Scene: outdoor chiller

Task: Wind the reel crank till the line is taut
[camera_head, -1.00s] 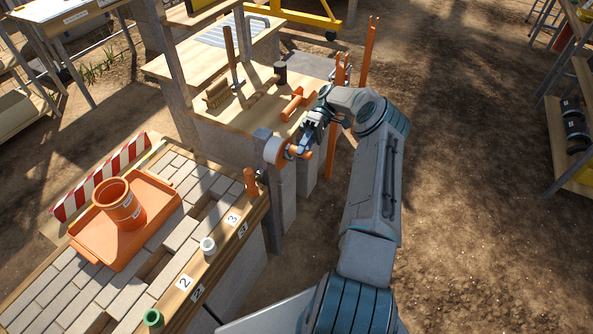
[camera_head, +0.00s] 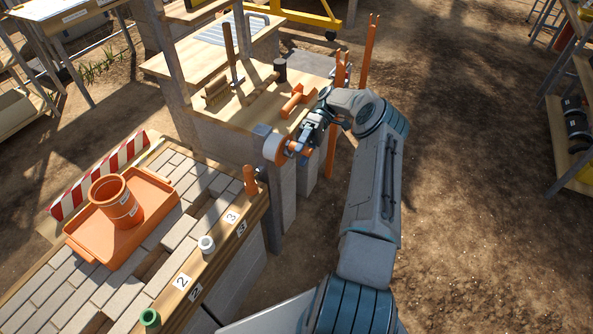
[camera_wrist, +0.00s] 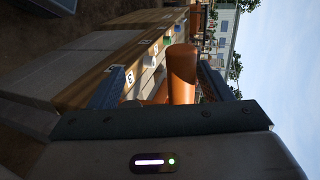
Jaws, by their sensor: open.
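In the wrist view an orange cylinder, which looks like the crank handle (camera_wrist: 182,72), stands between the two blue-grey fingers of my gripper (camera_wrist: 163,88). The fingers are apart, with gaps on both sides of the cylinder, so my gripper is open around or just behind it. I cannot make out the line or how tight it is.
An orange tray (camera_head: 84,246) holding an orange bucket (camera_head: 118,204) lies on the brick bench. A wooden table (camera_head: 254,108) with a hammer (camera_head: 264,86) and a brush (camera_head: 216,92) stands behind the reel. An orange forked post (camera_head: 369,50) rises behind my arm. Bare ground lies right.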

